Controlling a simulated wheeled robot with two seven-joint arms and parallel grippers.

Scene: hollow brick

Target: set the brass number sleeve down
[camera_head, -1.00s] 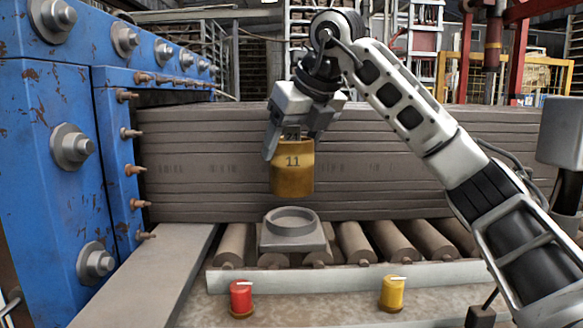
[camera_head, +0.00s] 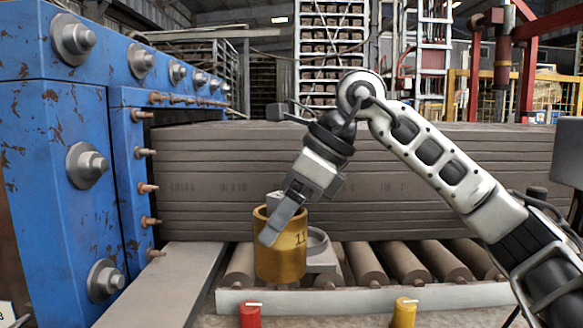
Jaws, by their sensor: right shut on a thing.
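The brass number sleeve (camera_head: 281,262) is a gold-coloured cylinder with a dark "11" on its side. My right gripper (camera_head: 272,225) reaches down from the upper right and is shut on the sleeve at its upper rim. One finger lies across the front of the sleeve. The sleeve looks upright and partly covers the grey ring holder (camera_head: 322,262), which shows behind it to the right. I cannot tell whether the sleeve's underside touches anything. My left gripper is not in view.
A blue bolted press frame (camera_head: 70,190) stands at the left. Stacked grey-brown slabs (camera_head: 400,170) fill the back. Rollers (camera_head: 405,262) lie right of the holder, behind a pale rail (camera_head: 360,298). A red knob (camera_head: 250,314) and a yellow knob (camera_head: 403,312) stand in front.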

